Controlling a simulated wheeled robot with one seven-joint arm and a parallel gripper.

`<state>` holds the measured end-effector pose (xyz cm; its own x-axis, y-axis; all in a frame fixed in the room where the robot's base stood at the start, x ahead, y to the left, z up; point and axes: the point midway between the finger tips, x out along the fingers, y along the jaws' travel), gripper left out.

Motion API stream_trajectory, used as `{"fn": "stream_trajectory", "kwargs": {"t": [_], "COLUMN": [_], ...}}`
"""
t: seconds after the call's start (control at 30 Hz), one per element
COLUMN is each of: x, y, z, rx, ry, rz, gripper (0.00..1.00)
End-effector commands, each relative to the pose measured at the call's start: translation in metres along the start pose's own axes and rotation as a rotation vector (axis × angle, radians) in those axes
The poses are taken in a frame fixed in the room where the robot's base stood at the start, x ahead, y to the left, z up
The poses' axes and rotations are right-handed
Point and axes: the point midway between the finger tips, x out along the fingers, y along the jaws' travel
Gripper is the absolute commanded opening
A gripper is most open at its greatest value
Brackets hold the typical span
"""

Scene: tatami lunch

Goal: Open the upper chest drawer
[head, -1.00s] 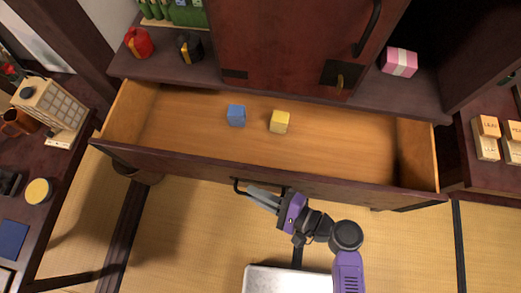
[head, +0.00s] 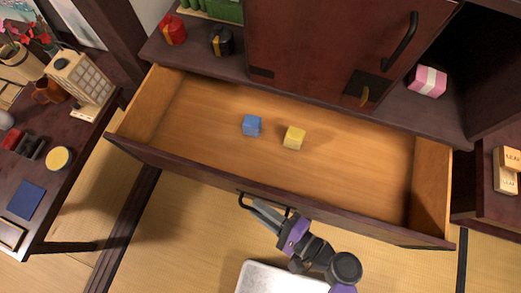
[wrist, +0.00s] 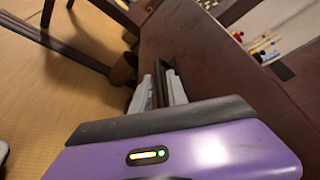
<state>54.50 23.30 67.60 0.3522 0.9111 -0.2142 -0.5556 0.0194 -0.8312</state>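The upper chest drawer (head: 200,115) is pulled well out, and its wooden inside shows. A blue cube (head: 251,126) and a yellow cube (head: 293,138) lie on its floor. The dark drawer front (head: 340,222) carries a black bar handle (head: 246,203) near its middle. My gripper (head: 262,209) is at this handle, outside the drawer front. In the wrist view, my gripper's two grey fingers (wrist: 160,92) lie on either side of the dark handle bar and look closed on it. The fingertips' exact contact is partly hidden.
Above the drawer, the chest has a dark door (head: 330,45) and a shelf with a red item (head: 173,30), a black item (head: 221,41) and a pink box (head: 427,81). A side table (head: 60,190) stands left. A pale flat-topped thing (head: 275,280) is below my gripper.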

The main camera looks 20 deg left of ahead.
Motion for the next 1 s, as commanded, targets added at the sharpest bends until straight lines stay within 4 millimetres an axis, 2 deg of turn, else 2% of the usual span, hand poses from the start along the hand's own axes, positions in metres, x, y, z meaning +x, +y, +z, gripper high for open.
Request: {"fn": "stream_trajectory", "kwargs": {"t": [0.27,0.37,0.7,0.83,1.0], "x": [-0.002,-0.012,-0.065,-0.075,-0.078], "y": [0.0,0.0,0.0,0.001,0.0], "z": [0.001,0.001,0.0,0.0,0.0], "rx": [0.0,0.0,0.0,0.0,0.0], "ry": [-0.001,-0.002,-0.001,-0.001,-0.001], "rz": [0.0,0.0,0.0,0.001,0.0], "gripper": [0.19,0.19,0.19,0.19,0.19]}}
